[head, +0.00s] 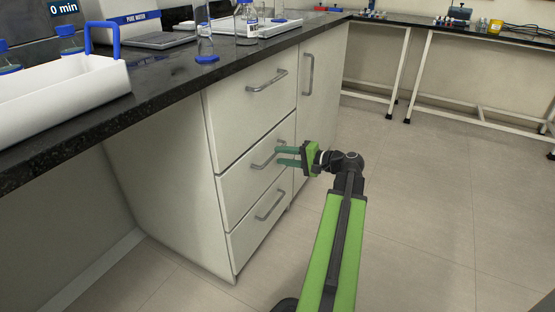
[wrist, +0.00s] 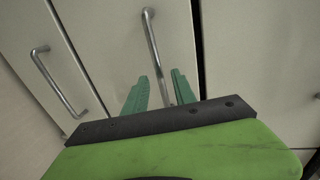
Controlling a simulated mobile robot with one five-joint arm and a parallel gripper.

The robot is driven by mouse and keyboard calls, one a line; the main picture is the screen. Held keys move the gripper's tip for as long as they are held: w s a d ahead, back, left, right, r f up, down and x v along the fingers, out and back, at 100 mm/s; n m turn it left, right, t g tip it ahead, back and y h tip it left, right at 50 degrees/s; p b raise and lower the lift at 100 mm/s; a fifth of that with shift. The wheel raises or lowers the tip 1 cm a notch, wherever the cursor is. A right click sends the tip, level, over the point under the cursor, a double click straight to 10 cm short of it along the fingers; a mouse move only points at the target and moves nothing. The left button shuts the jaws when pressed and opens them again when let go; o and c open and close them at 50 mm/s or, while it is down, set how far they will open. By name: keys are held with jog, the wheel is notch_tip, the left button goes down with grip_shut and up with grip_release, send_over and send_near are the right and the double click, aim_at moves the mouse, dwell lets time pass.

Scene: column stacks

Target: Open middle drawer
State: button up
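The middle drawer (head: 236,187) is a pale front in the cabinet under the bench, shut flush with its neighbours. Its curved metal handle (head: 262,161) also shows in the wrist view (wrist: 152,42). My gripper (head: 281,156), green with two teal fingers, is at this handle, pointing at the drawer front. In the wrist view the fingers (wrist: 160,84) stand apart, with the lower part of the handle running between them. I see no clear grip on the bar.
The top drawer (head: 236,121) and bottom drawer (head: 247,235) are shut, each with a metal handle. A cabinet door (head: 323,85) stands to the right. The dark benchtop (head: 170,90) overhangs above, holding a white tray (head: 70,95). The tiled floor (head: 430,200) is clear on the right.

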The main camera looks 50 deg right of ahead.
jog(key=shift+x, duration=1)
grip_shut()
dwell(0.6)
